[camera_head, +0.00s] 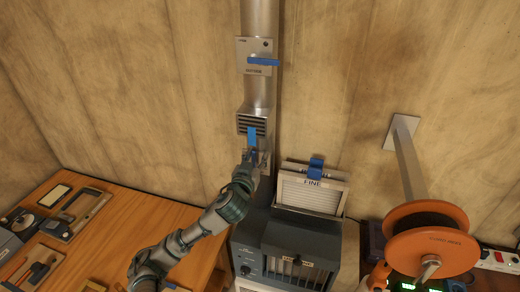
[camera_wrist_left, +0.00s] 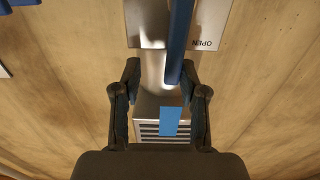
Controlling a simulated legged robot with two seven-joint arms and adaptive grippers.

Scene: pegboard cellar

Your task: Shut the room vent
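The room vent is a louvred grille (camera_head: 252,124) on a metal duct. It also shows in the left wrist view (camera_wrist_left: 150,132), which looks upside down. A blue strip (camera_wrist_left: 168,122) stands in front of part of its slats. Below the vent is a metal plate (camera_wrist_left: 212,22) marked OPEN, with a blue lever (camera_wrist_left: 181,40). My left gripper (camera_head: 255,155) is at this lever; in the wrist view its fingers (camera_wrist_left: 161,85) are apart, with the lever's end between them, nearer the right finger. Contact cannot be told. My right gripper is not in view.
Higher on the duct is another plate (camera_head: 251,47) with a blue handle (camera_head: 263,62) lying crosswise. A grey machine (camera_head: 290,245) and a panel marked FINE (camera_head: 311,193) stand below right. An orange reel (camera_head: 432,240) is at right. A wooden bench (camera_head: 120,235) with tools is at left.

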